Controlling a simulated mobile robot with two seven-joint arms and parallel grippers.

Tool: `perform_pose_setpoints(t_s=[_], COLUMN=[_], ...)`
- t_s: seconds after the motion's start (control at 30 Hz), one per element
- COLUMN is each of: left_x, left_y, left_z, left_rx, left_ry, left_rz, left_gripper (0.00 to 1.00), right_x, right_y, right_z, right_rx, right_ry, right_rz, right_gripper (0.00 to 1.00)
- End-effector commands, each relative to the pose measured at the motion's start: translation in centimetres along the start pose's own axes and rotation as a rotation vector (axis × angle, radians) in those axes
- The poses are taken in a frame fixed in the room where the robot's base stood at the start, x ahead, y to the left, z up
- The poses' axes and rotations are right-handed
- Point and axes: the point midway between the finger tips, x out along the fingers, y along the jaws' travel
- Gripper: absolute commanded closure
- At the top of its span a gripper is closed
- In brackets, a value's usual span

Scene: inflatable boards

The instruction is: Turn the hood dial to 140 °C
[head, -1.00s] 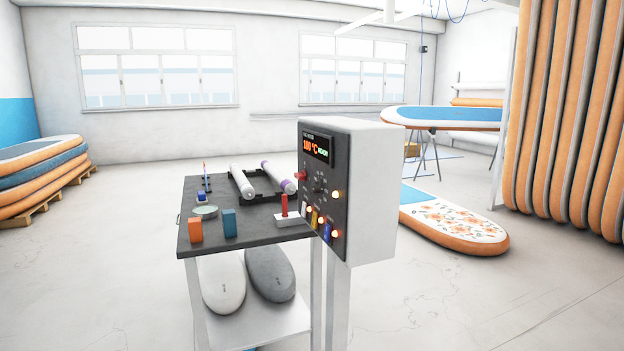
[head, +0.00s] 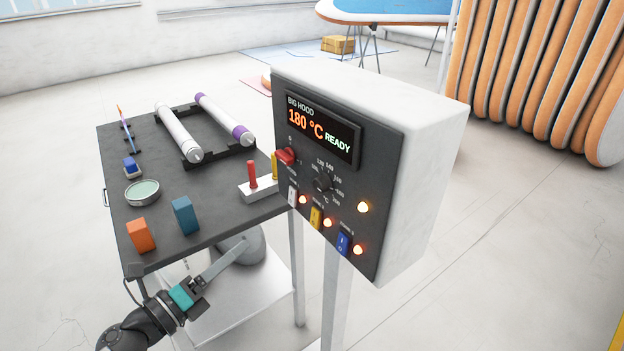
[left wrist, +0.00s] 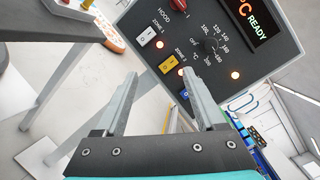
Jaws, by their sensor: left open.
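The hood dial (head: 323,183) is a small black knob ringed by temperature numbers on the dark front of the control box (head: 440,135). The display (head: 318,127) above it reads "BIG HOOD 180 °C READY". In the left wrist view the dial (left wrist: 211,45) is beyond and right of the fingertips, with nothing touching it. My left gripper (head: 240,247) is open and empty, low and left of the box in the head view. Its two fingers (left wrist: 161,76) point toward the panel in the left wrist view. My right gripper is not in view.
The panel also has a red knob (head: 286,156), a white switch (head: 292,195), a yellow switch (head: 316,217), a blue switch (head: 343,244) and lit orange lamps (head: 363,207). A dark table (head: 195,245) with rollers (head: 178,132) and small items stands left of the box.

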Motion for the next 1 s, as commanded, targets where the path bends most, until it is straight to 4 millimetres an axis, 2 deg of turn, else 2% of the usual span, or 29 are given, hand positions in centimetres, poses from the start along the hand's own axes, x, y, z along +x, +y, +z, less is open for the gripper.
perform_pose_setpoints(t_s=[0.03, 0.1, 0.23, 0.37, 0.47, 1.0], left_x=[0.3, 0.4, 0.4, 0.7, 1.6, 12.3], left_y=[-3.3, -6.2, -9.2, -10.2, -10.3, -11.4], left_z=[1.1, 1.6, 1.9, 1.9, 1.8, -0.2], left_rx=[0.132, 0.287, 0.477, 0.547, 0.550, 0.542], left_ry=[0.037, 0.080, 0.129, 0.147, 0.146, 0.144], left_rz=[-0.045, -0.091, -0.137, -0.152, -0.153, -0.152], left_gripper=[0.28, 0.28, 0.28, 0.28, 0.28, 0.28], right_x=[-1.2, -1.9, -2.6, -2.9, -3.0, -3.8], right_y=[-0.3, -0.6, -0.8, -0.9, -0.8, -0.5], right_z=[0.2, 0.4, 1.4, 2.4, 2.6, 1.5], right_rx=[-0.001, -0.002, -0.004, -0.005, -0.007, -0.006], right_ry=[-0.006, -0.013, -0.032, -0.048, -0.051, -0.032], right_rz=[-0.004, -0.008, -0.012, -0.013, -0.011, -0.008], right_gripper=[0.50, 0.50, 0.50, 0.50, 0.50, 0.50])
